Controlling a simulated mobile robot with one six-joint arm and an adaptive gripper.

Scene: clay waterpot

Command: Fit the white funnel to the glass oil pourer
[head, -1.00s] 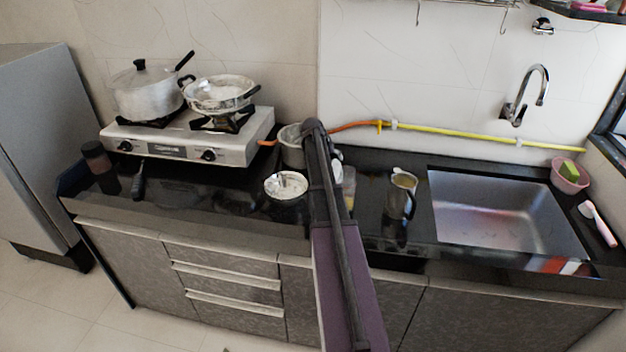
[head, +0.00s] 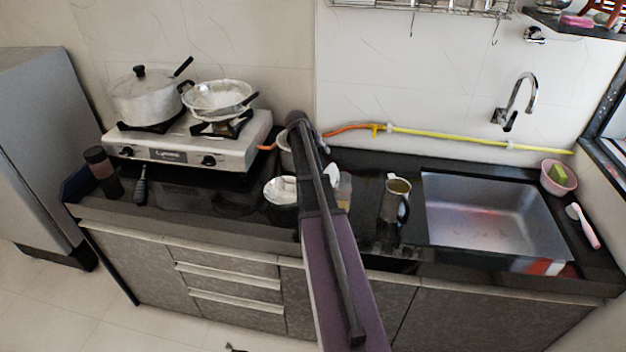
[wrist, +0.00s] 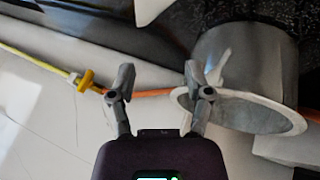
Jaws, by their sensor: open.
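A white piece (head: 330,173), perhaps the funnel, shows just right of my arm in the head view, partly hidden by it. A small pale, see-through item (head: 345,190), perhaps the glass oil pourer, stands beside it on the counter. Another white piece (wrist: 150,9) is cut off at the top edge of the wrist view; I cannot tell if it is the funnel. My gripper (wrist: 158,80) is open with nothing between its fingertips. It is near a grey metal pot (wrist: 245,65), whose rim is close to one finger. My arm hides much of that spot in the head view.
A bowl (head: 281,191) stands left of my arm and a metal mug (head: 395,202) stands right of it. The gas stove (head: 190,150) is at left, the sink (head: 490,215) at right. A yellow-orange hose (head: 450,138) runs along the wall.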

